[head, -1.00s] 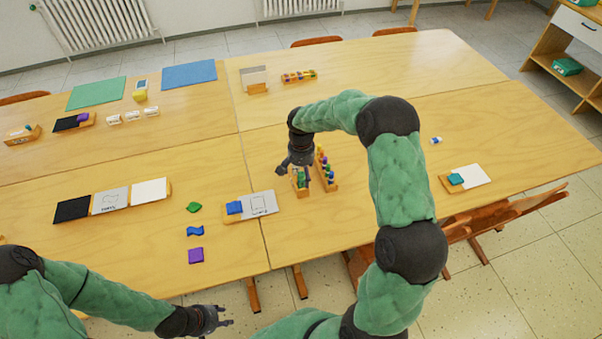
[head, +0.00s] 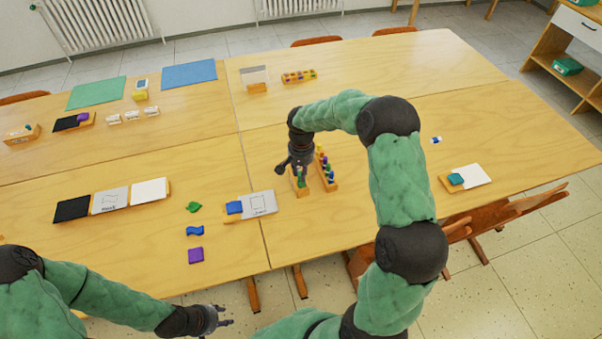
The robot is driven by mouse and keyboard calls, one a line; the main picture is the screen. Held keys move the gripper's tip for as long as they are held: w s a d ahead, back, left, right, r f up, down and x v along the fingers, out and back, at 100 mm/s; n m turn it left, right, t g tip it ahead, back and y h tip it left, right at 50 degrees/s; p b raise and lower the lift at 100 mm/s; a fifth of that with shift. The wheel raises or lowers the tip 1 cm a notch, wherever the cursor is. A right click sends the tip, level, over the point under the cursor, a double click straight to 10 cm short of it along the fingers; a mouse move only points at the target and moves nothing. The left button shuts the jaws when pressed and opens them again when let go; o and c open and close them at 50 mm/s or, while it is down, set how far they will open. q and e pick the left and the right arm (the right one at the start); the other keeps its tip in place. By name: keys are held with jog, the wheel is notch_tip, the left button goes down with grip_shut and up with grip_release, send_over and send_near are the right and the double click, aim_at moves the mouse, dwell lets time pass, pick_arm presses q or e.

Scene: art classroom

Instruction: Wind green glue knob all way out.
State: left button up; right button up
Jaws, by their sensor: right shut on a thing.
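A small wooden rack (head: 302,193) stands on the table near the middle of the view. A green glue piece (head: 301,183) shows in it, small and partly covered by my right gripper. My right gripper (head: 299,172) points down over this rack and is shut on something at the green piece. The fingers hide the contact, so I cannot make out the knob itself. My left gripper (head: 221,317) is empty and open, low in the view, in front of the table edge.
A second wooden rack (head: 330,184) with several coloured pieces stands close on the right. A wooden holder with a blue block (head: 234,208) and a drawing card (head: 262,203) lies to the left. Green, blue and purple shapes lie further left.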

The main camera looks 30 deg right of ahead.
jog(key=m+b, duration=0.2)
jog(key=m, duration=0.3)
jog(key=shift+m, duration=0.4)
jog(key=shift+m+b, duration=0.85)
jog(key=shift+m, duration=1.85)
jog(key=o, duration=1.6)
jog(key=shift+c, duration=0.2)
